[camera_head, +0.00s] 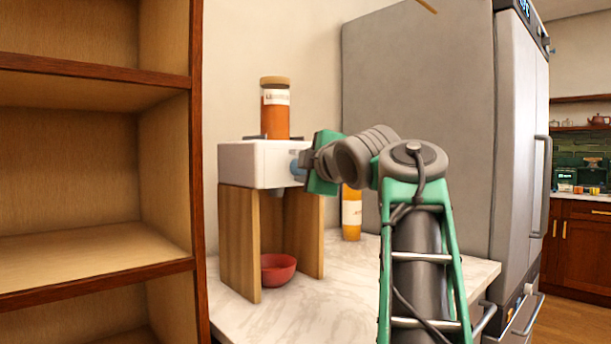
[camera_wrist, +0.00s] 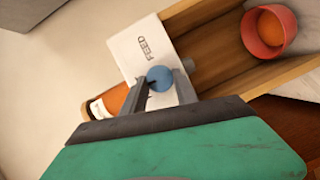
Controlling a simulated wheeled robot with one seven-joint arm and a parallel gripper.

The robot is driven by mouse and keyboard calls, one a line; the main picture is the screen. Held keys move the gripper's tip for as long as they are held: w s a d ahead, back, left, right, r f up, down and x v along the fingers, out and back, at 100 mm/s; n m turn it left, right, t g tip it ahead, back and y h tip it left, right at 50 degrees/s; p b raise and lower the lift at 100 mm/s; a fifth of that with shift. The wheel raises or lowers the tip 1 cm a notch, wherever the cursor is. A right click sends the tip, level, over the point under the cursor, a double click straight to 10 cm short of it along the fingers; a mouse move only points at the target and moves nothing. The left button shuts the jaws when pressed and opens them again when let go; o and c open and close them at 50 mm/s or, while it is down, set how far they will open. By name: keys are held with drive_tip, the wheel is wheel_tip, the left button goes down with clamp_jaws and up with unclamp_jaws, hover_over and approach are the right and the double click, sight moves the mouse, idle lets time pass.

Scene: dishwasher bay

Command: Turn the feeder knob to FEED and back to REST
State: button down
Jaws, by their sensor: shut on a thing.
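The feeder is a white box (camera_head: 240,165) on two wooden side panels (camera_head: 239,240), standing on the marble counter. Its round blue knob (camera_wrist: 160,78) is on the face beside my gripper, and it also shows in the head view (camera_head: 296,166), partly hidden. My gripper (camera_wrist: 161,88) is shut on the knob, with a finger on each side of it. The word FEED is printed on the white face just beyond the knob in the wrist view. I cannot make out a REST label. A red bowl (camera_head: 278,267) stands under the box between the panels.
A jar of orange contents (camera_head: 275,113) stands on top of the feeder. Another orange jar (camera_head: 352,213) stands on the counter (camera_head: 330,275) behind my arm. A wooden shelf unit (camera_head: 95,70) is close on the left, and a grey fridge (camera_head: 430,75) on the right.

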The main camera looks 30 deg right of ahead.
idle(0.3)
drive_tip(key=c, duration=0.9)
unclamp_jaws()
drive_tip(key=shift+c, duration=0.2)
drive_tip(key=p+v, duration=0.1)
drive_tip(key=v, duration=0.6)
drive_tip(key=shift+s, duration=0.35)
drive_tip(key=shift+a, duration=0.1)
